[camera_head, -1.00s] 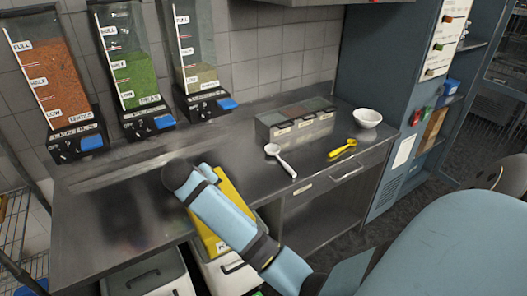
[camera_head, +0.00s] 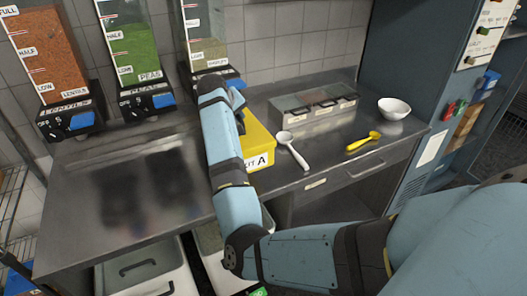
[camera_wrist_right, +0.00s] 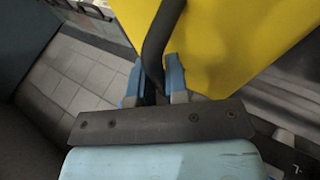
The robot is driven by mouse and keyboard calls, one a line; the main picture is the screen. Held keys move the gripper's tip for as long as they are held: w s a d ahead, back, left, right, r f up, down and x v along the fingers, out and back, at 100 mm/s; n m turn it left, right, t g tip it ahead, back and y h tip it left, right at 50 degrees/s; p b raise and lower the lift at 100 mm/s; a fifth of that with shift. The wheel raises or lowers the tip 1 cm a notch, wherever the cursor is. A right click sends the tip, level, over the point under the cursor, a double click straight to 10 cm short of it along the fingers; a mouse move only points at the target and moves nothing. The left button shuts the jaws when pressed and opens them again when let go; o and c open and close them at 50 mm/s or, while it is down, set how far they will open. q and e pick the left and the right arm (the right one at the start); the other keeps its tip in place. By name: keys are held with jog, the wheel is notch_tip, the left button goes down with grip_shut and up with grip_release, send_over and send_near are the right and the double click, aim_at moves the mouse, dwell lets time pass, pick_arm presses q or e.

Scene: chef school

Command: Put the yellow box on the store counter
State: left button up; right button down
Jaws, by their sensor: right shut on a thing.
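The yellow box (camera_head: 258,142), with a white label ending in "A", is in or over the middle of the steel store counter (camera_head: 120,230), below the dispensers. My right arm hides its left part, and I cannot tell whether its base touches the counter. My right gripper (camera_wrist_right: 155,80) is shut on the box's dark handle (camera_wrist_right: 158,45) in the right wrist view, where the yellow wall (camera_wrist_right: 230,40) fills the upper right. In the head view the fingers are hidden behind my wrist. My left gripper is not in view.
Three dispensers with lentils (camera_head: 42,60), peas (camera_head: 130,45) and another grain (camera_head: 205,50) hang behind. The counter's left is clear.

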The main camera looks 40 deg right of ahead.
notch_tip(320, 180, down, 5)
jog(key=shift+a+r+p, duration=0.1)
jog(key=shift+p, duration=0.2)
jog(key=shift+f, duration=2.15)
jog(key=c, duration=1.5)
grip_release()
jog(key=shift+f, duration=0.2)
jog(key=o, duration=0.4)
jog(key=shift+s, duration=0.1)
jog(key=shift+r, duration=0.1)
